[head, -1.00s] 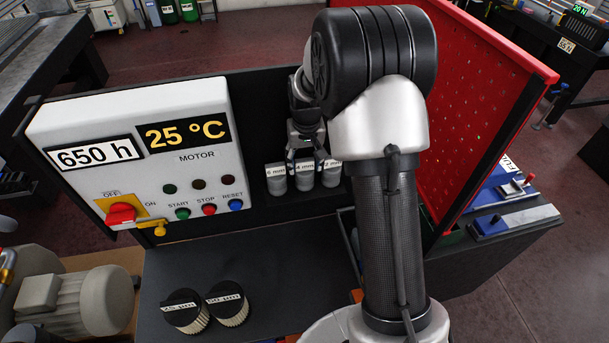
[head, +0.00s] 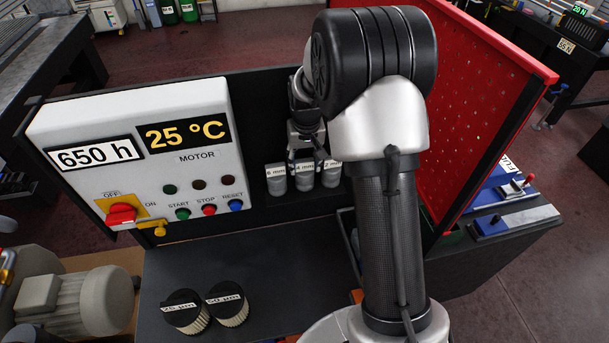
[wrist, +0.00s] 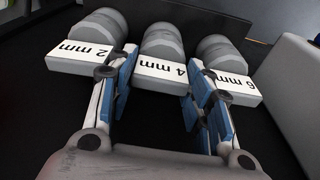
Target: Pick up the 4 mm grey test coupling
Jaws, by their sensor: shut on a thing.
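The 4 mm grey test coupling (head: 305,181) is the middle one of three labelled grey couplings in the head view. It stands on the dark shelf beside the white motor panel. The wrist view shows its rounded grey body (wrist: 162,42) and white "4 mm" label. My gripper (head: 305,156) reaches down from above, with its blue-padded fingers on either side of this coupling in the wrist view (wrist: 158,82). It is shut on the coupling. The contact faces are partly hidden.
The 6 mm coupling (head: 276,182) and 2 mm coupling (head: 331,178) stand close on either side, leaving little room around the fingers. The motor panel (head: 150,160) is at left, the red perforated board (head: 480,120) at right. Two filters (head: 228,308) stand on the lower surface.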

